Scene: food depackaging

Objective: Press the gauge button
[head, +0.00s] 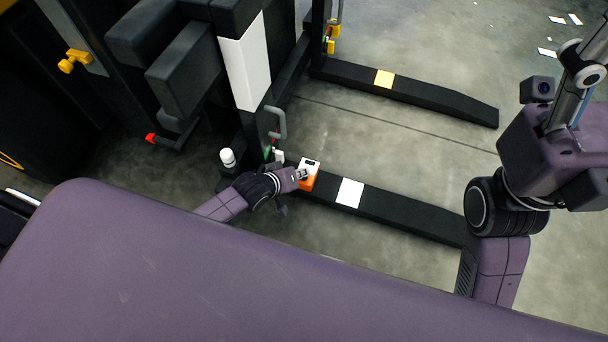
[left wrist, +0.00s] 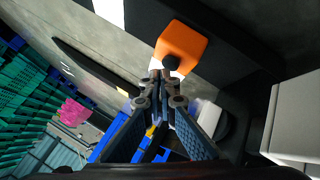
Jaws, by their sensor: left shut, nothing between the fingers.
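The gauge is a small orange box with a white top (head: 309,166), sitting on the near black fork in the head view. In the left wrist view its orange side (left wrist: 186,42) shows, with a round black button (left wrist: 171,62) at its lower edge. My left gripper (head: 301,174) is shut and empty, right beside the gauge. In the left wrist view its closed fingertips (left wrist: 161,75) are just below the button; I cannot tell whether they touch it. My right gripper (head: 579,77) is only partly in view at the right edge, away from the gauge, its jaws unclear.
The near fork carries a white patch (head: 350,192); the far fork (head: 440,99) has a yellow one. The black machine mast with a white panel (head: 245,62) rises behind my left gripper. A white-capped post (head: 228,157) stands close by. Floor between the forks is clear.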

